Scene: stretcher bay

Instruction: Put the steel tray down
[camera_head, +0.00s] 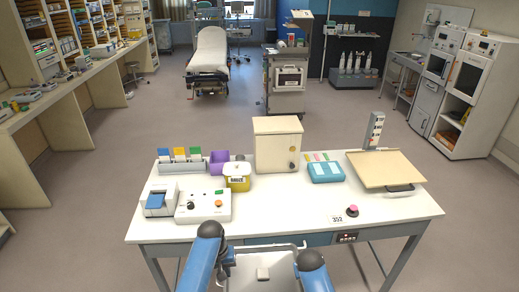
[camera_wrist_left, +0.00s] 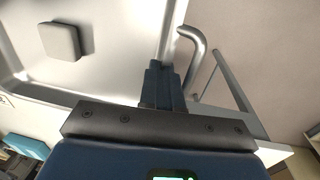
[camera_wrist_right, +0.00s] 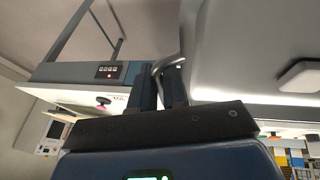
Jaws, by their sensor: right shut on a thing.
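The steel tray (camera_head: 240,275) shows at the bottom of the head view, in front of the table's near edge, with a small pale block (camera_head: 263,273) on it. The tray fills the upper left of the left wrist view (camera_wrist_left: 110,25) and the upper right of the right wrist view (camera_wrist_right: 240,50). My left gripper (camera_wrist_left: 160,75) has its fingers close together on the tray's handle at one side. My right gripper (camera_wrist_right: 164,85) is shut on the handle at the other side. In the head view my arms hide both grips.
The white table (camera_head: 285,217) has a clear strip along its front middle. Behind it stand a control box (camera_head: 204,206), a yellow bin (camera_head: 238,183), a cream cabinet (camera_head: 277,150), a blue case (camera_head: 325,172) and a tan board (camera_head: 387,168). A pink-topped button (camera_head: 352,210) sits at front right.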

